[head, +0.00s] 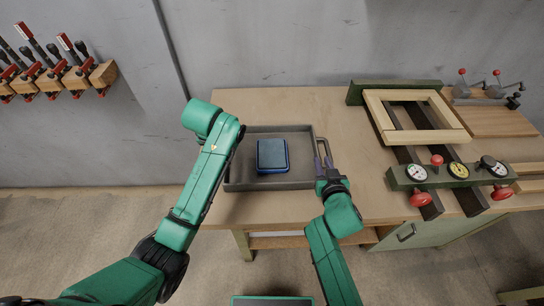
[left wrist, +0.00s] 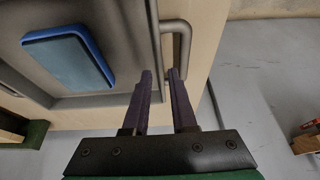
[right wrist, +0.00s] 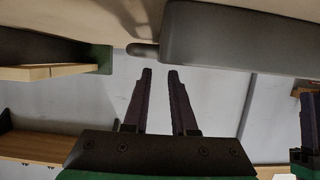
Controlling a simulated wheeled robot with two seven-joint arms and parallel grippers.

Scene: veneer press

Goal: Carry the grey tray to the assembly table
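The grey tray (head: 235,184) lies flat on the wooden table, with a blue-rimmed block (head: 272,155) inside it. My right gripper (head: 323,158) is at the tray's right side, by its handle. In the right wrist view its fingers (right wrist: 160,72) are apart and empty, with the handle (right wrist: 143,49) just beyond the tips and the tray wall (right wrist: 230,32) alongside. My left gripper is hidden behind my forearm in the head view. In the left wrist view its fingers (left wrist: 160,73) are apart beside the tray's other handle (left wrist: 183,35); the right finger partly covers the bar.
Right of the tray stands a press with a pale wooden frame (head: 436,137), dial gauges (head: 458,170) and red knobs. Clamps (head: 57,75) hang on the grey wall at left. Bare tabletop (head: 355,190) shows between tray and press. Which table is the assembly table is unclear.

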